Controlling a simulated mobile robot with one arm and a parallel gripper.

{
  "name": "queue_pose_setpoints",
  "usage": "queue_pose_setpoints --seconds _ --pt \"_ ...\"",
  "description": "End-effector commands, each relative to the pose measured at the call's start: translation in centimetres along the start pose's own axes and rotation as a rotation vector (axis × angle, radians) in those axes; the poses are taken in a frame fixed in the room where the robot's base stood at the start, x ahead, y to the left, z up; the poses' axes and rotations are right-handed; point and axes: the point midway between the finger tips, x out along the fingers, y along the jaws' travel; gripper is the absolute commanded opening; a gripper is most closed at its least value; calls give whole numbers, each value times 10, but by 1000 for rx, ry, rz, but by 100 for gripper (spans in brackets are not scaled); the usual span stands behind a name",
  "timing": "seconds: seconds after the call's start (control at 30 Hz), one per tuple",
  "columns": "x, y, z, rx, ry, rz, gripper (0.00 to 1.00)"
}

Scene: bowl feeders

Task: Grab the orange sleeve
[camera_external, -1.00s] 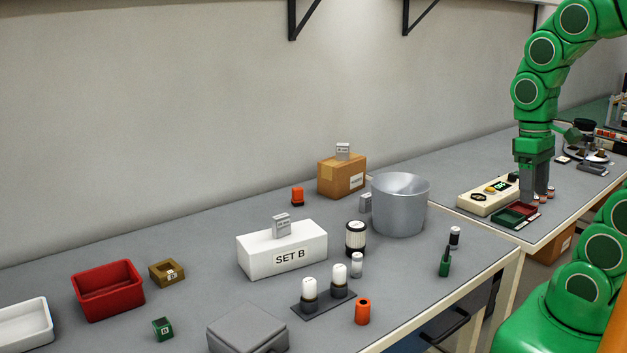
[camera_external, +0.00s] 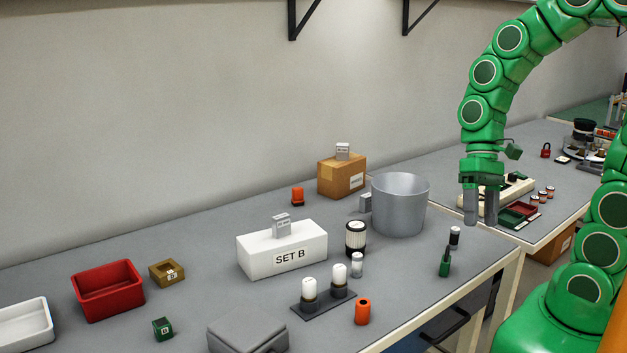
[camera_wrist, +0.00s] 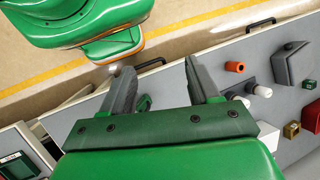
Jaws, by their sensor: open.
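The orange sleeve (camera_external: 362,314) is a short hollow cylinder. It stands upright near the front edge of the table, right of the dark plate with white-topped pegs. It also shows in the wrist view (camera_wrist: 235,66), right of the fingers. My gripper (camera_external: 481,216) is open and empty, pointing down near the table's right end. It is well to the right of the sleeve and apart from it.
A dark green bottle-like item (camera_external: 445,263) and a small black-and-white cylinder (camera_external: 455,238) stand near my gripper. A grey bucket (camera_external: 400,213) stands behind. The pegged plate (camera_external: 312,307) is beside the sleeve. A smaller orange item (camera_external: 298,196) stands at the back.

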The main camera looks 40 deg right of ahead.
Motion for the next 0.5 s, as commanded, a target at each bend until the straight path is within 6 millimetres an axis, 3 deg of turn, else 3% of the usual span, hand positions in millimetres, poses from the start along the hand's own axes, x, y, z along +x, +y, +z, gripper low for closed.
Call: queue_pose_setpoints --seconds 0.5 --pt "47 -70 -44 199 -193 -235 61"
